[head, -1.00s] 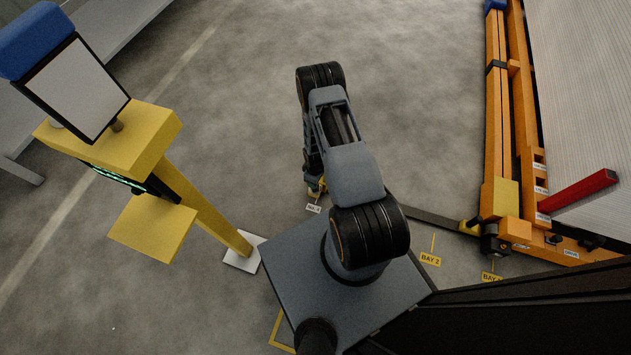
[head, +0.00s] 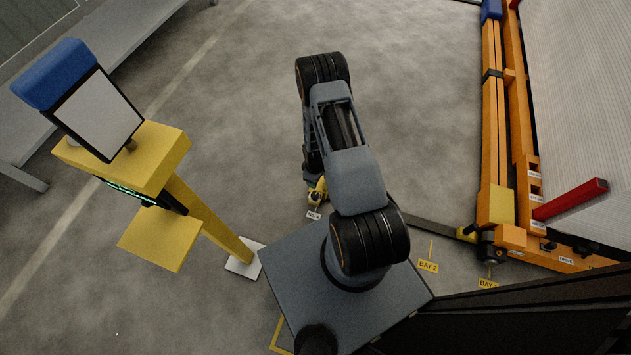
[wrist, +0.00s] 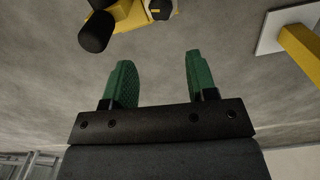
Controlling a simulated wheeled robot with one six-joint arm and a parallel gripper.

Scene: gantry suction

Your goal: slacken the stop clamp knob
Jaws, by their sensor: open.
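My gripper (wrist: 158,64) shows in the wrist view with two green fingers apart and nothing between them. Beyond the fingertips, at the top edge, is a yellow fitting (wrist: 134,19) with a thick black cylinder (wrist: 95,31) at its left. A dark round knob with a light mark (wrist: 160,9) sits at its right, partly cut off by the frame. I cannot tell for certain which is the stop clamp knob. The fingers are apart from both. In the head view a small yellow fitting (head: 317,191) shows beside my arm, which hides most of the gripper.
A yellow stand (head: 199,217) with a screen stands at left on a white foot plate (head: 244,260). An orange frame (head: 494,130) with a red bar (head: 570,199) runs along the right. A dark rail (head: 430,226) lies on the floor. Open floor lies between.

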